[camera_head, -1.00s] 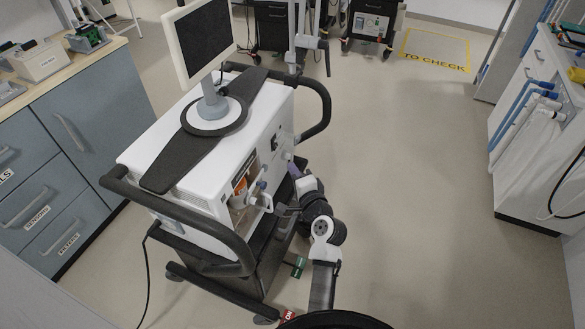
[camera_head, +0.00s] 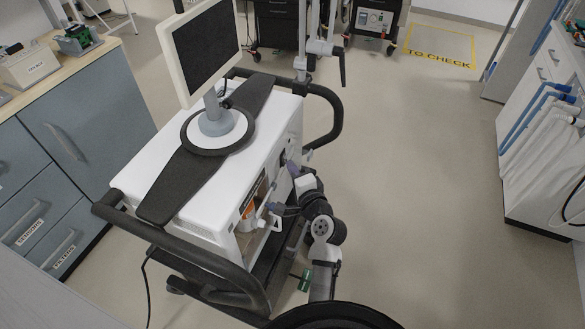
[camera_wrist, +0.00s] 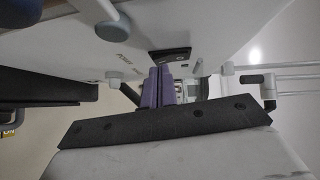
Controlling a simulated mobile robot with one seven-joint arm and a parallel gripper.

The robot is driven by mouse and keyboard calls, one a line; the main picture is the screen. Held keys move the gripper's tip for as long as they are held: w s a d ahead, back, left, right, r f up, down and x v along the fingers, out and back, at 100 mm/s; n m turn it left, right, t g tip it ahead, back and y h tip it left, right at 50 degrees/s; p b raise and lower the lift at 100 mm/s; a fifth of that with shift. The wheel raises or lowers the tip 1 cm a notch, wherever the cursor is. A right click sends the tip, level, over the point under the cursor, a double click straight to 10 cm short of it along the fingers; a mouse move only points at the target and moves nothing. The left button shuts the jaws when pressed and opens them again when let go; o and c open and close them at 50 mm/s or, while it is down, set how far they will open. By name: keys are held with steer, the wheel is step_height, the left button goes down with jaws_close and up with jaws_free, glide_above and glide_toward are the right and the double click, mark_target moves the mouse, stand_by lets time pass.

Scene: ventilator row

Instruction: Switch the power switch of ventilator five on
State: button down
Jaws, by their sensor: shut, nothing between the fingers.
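A white ventilator (camera_head: 150,170) on a dark cart fills the middle left of the head view. Its number is not readable. In the wrist view its white side panel (camera_wrist: 215,25) carries a black power switch (camera_wrist: 172,53) beside small lettering that looks like "POWER". My gripper (camera_head: 291,167) is beside this panel in the head view. In the wrist view its two purple fingers (camera_wrist: 158,80) are shut and empty. Their tips are just below the switch in the picture; I cannot tell whether they touch it. The switch's position, on or off, is not clear.
A black handle rail (camera_head: 325,110) curves round the ventilator. White fittings (camera_head: 272,215) and a green tag (camera_head: 305,280) are near my arm. Drawers (camera_head: 85,150) stand left, a white cabinet with hoses (camera_head: 540,150) right.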

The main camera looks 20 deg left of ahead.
steer(key=shift+a, duration=0.1)
stand_by(0.3)
steer(key=shift+a+b, duration=0.2)
steer(key=shift+b, duration=0.35)
steer(key=shift+d, duration=0.1)
